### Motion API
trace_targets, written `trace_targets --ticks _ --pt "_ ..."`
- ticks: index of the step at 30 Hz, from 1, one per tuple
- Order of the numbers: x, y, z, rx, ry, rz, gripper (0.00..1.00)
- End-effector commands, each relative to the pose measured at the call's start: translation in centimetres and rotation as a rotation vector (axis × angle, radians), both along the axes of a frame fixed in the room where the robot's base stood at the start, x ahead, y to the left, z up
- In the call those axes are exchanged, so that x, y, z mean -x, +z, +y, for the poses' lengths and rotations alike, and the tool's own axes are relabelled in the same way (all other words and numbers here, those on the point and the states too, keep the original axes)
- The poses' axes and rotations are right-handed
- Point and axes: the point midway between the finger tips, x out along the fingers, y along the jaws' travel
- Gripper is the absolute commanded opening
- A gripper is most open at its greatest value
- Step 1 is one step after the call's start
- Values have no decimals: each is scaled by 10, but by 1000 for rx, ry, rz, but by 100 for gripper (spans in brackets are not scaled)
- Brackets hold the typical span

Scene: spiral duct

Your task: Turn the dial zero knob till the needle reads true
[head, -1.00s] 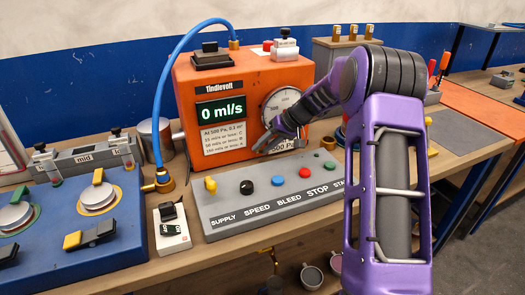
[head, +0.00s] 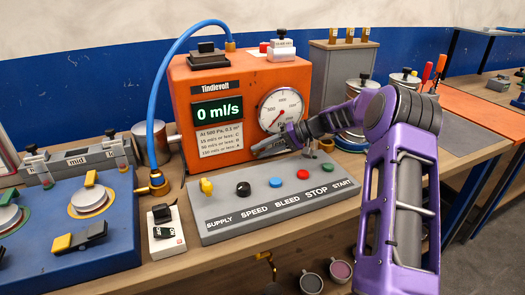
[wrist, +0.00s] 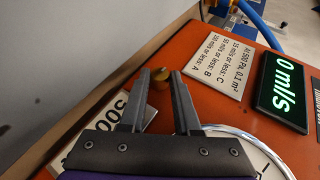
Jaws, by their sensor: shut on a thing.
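The orange Tindlevolt box (head: 245,75) stands upright on the bench. Its round white dial (head: 284,106) is largely uncovered in the head view, with a thin red needle; its exact reading is too small to tell. The display (head: 218,111) reads 0 ml/s. My gripper (head: 258,151) is at the box's front, just below the dial. In the wrist view, the small brass zero knob (wrist: 160,78) sits between the fingertips of my gripper (wrist: 162,80), which is shut on it. The knob is hidden behind the fingers in the head view. The dial's rim (wrist: 255,143) curves behind the gripper.
A grey control panel (head: 225,211) with coloured knobs lies in front of the box. A small white switch (head: 166,237) and a blue console (head: 75,230) stand to the left. A blue hose (head: 154,85) arches to the box top. Metal canisters stand behind my arm.

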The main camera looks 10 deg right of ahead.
Motion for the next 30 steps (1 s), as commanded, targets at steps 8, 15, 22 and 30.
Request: trace_targets --ticks 8,15,22,30 --pt "0 0 0 1 -1 1 34" --pt "0 0 0 1 -1 1 61" --pt "0 1 -2 1 -1 0 61" --pt "9 21 -36 4 -6 -2 61"
